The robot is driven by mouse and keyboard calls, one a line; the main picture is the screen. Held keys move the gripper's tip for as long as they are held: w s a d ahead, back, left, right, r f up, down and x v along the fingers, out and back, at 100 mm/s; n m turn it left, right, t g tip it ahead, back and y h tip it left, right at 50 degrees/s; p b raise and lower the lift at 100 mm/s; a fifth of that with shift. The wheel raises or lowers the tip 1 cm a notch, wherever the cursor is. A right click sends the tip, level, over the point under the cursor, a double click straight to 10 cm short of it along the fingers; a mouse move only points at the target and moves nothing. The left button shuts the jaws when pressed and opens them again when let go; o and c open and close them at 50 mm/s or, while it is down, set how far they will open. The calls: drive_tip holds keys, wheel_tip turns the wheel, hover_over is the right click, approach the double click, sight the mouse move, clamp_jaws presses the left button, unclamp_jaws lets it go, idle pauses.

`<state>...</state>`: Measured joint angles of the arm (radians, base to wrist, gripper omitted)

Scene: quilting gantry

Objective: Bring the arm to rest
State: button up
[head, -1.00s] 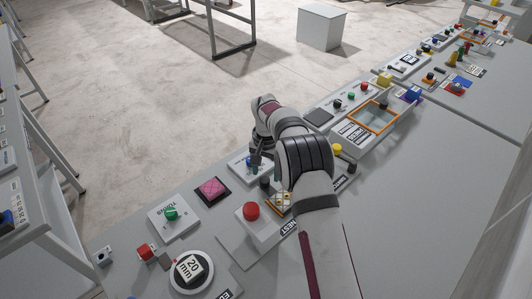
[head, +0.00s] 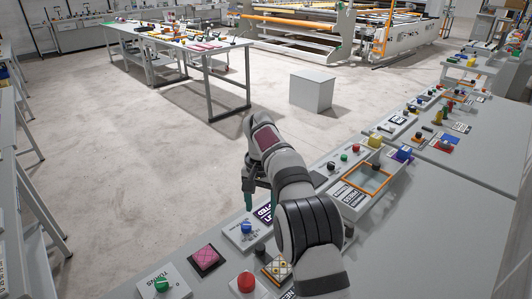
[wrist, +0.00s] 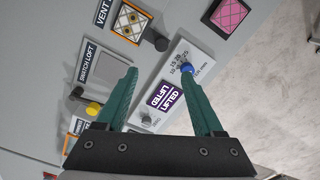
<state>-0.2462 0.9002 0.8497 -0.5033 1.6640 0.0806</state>
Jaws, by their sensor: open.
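My gripper (wrist: 160,100) is open and empty in the wrist view, its two green fingers spread apart. Between and beyond them lies a grey panel with a purple "LIFTED" label (wrist: 162,97) and a blue knob (wrist: 187,68). The right fingertip overlaps the knob in the picture; I cannot tell from this whether they touch. In the head view my gripper (head: 249,196) hangs above the bench edge near the blue knob (head: 246,228), with the arm reaching out from the lower right.
A pink quilted pad (head: 206,259), a green knob (head: 162,285) and a red button (head: 246,282) sit on the bench at the near side. An orange-framed tray (head: 366,179) lies to the right. A white box (head: 312,91) stands on the open floor beyond.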

drive_tip(key=s+d+r+y, duration=0.1)
drive_tip(key=s+d+r, duration=0.35)
drive_tip(key=s, duration=0.45)
drive_tip(key=s+d+r, duration=0.3)
drive_tip(key=s+r, duration=0.2)
drive_tip(key=s, duration=0.4)
drive_tip(key=s+d+f+m, duration=0.1)
drive_tip(key=s+f, duration=0.1)
drive_tip(key=s, duration=0.8)
drive_tip(key=s+d+f, duration=0.1)
drive_tip(key=s+f, duration=0.2)
drive_tip(key=s, duration=0.8)
drive_tip(key=shift+f+m+y, duration=0.2)
drive_tip(key=shift+m+y, duration=0.2)
